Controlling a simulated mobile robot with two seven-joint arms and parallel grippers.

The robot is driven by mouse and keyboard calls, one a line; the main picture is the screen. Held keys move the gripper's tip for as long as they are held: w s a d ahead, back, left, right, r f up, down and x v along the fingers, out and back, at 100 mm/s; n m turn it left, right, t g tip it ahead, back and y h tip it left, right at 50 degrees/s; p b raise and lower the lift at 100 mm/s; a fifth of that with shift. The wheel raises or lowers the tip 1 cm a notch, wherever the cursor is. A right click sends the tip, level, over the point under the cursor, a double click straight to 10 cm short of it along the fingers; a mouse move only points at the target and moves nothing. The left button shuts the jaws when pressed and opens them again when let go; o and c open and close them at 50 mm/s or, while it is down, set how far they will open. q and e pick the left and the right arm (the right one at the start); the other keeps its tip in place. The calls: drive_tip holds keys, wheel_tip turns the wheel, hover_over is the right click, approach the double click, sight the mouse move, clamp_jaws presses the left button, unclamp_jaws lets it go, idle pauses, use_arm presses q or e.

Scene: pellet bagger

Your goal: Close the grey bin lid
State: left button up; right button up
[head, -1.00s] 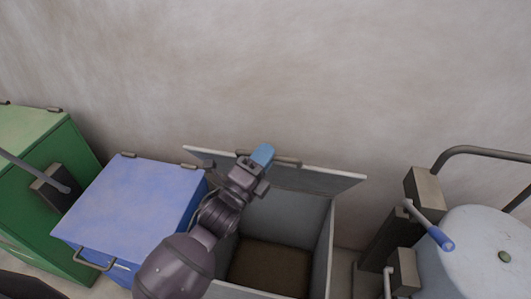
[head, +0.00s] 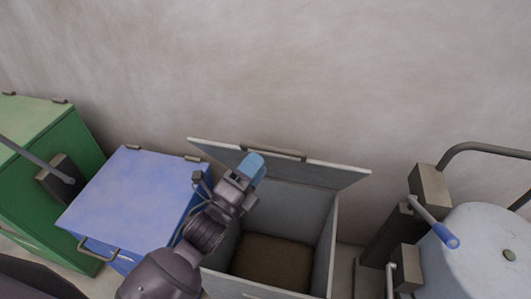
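The grey bin (head: 326,243) stands open in the middle, with brown material at its bottom. Its grey lid (head: 325,173) is raised and tilted up at the back, near the wall, with a dark handle (head: 273,152) on its upper edge. My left gripper (head: 252,167) is in front of the lid, left of its middle and a little below the handle. Its blue tip points up toward the lid. I cannot tell whether it touches the lid, or whether its fingers are open. My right gripper is not in view.
A blue bin (head: 135,205) with a shut lid stands left of the grey bin. A green bin (head: 62,160) is further left. On the right are a pale rounded drum (head: 480,250) and a blue-tipped lever (head: 440,231). A bare wall runs behind.

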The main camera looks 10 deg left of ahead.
use_arm(q)
drive_tip(key=shift+v, duration=2.7)
